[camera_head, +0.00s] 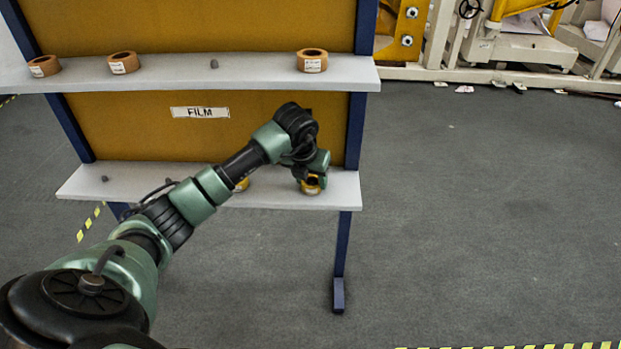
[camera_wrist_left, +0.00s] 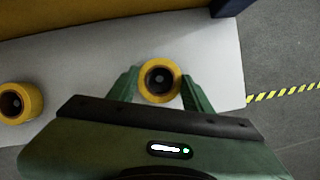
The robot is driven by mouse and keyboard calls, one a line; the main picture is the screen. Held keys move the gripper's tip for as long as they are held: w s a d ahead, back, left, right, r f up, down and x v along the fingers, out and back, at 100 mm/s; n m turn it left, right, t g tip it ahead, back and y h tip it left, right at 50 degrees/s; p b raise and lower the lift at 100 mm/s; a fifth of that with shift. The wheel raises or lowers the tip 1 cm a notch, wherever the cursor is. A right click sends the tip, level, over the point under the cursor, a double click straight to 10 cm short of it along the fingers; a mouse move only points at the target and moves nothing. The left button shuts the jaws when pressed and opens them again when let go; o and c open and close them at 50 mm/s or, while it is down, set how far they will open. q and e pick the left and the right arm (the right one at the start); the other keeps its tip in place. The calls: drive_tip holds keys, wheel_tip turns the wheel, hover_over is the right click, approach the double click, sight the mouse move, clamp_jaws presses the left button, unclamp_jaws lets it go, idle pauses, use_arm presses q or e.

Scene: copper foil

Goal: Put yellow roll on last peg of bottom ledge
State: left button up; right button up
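A yellow roll (camera_head: 312,187) is at the right end of the bottom ledge (camera_head: 340,192), partly hidden by my left gripper (camera_head: 312,180). In the left wrist view this yellow roll (camera_wrist_left: 160,82) lies between the two green fingers (camera_wrist_left: 160,85), which meet its sides. A grey peg tip shows inside its dark hole. Whether its base rests fully on the ledge is unclear. A second yellow roll (camera_wrist_left: 20,102) stands on the ledge to the left, around its own peg; my arm mostly hides it in the head view (camera_head: 242,185). My right gripper is not in view.
The upper ledge (camera_head: 255,72) holds brown rolls (camera_head: 312,61) and one bare peg (camera_head: 214,64). A bare peg (camera_head: 105,179) shows at the bottom ledge's left. A FILM label (camera_head: 200,112) is on the backboard.

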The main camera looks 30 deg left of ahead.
use_arm(q)
drive_tip(key=o, duration=0.4)
drive_tip(key=shift+c, duration=0.2)
